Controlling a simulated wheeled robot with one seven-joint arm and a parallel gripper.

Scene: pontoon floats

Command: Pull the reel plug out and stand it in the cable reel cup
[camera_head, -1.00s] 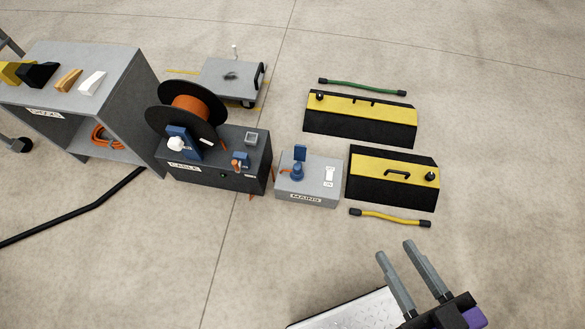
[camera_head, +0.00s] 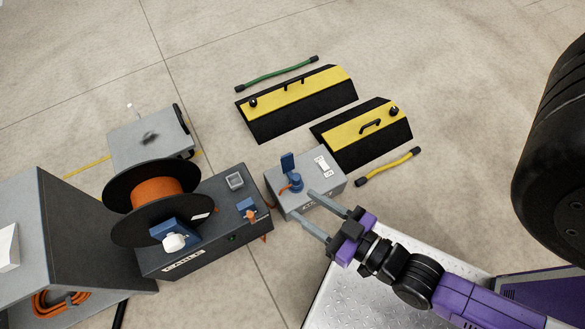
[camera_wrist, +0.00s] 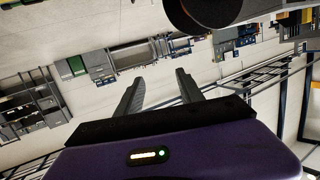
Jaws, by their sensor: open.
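The grey mains box (camera_head: 318,198) carries an upright blue plug (camera_head: 296,182) in front of a raised blue lid and beside a white switch. I cannot tell for sure which is the reel plug. My gripper (camera_head: 303,203) is open and empty. Its fingers overlap the mains box's front in the head view, close to the blue plug; contact cannot be told. The wrist view shows both fingers (camera_wrist: 158,88) apart.
A grey cart (camera_head: 135,138) stands behind the reel. A grey shelf unit (camera_head: 75,235) stands left. Floor is free at top right.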

